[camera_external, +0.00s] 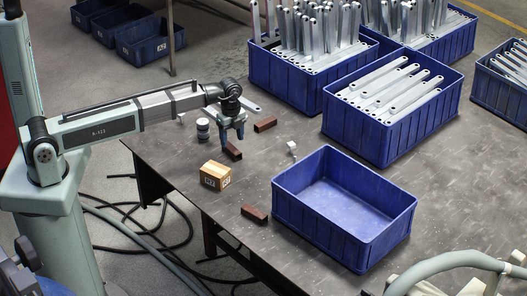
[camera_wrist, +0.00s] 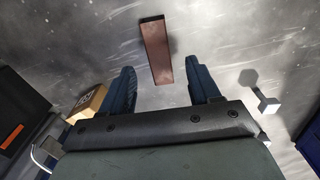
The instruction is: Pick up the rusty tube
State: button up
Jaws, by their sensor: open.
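Several short rusty brown tubes lie on the dark table. One rusty tube (camera_external: 234,152) is right below my gripper (camera_external: 233,143) in the external view. Another (camera_external: 265,125) lies behind it to the right, and a third (camera_external: 254,213) lies nearer the front edge. In the wrist view, one rusty tube (camera_wrist: 156,52) lies lengthwise, in line with the gap between the fingers of my gripper (camera_wrist: 161,75) and beyond their tips. The blue fingers are spread apart and hold nothing. How high the fingertips are above the tube is hard to tell.
A small pale fitting (camera_external: 291,148) lies to the right. An empty blue bin (camera_external: 400,215) stands front right; bracket-filled bins (camera_external: 395,140) stand behind.

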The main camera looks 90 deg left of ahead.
aim_at(234, 148)
jog(key=shift+s+f, duration=0.1)
jog(key=shift+f, duration=2.35)
jog(key=shift+c, duration=0.3)
grip_shut()
jog(key=shift+r, duration=0.1)
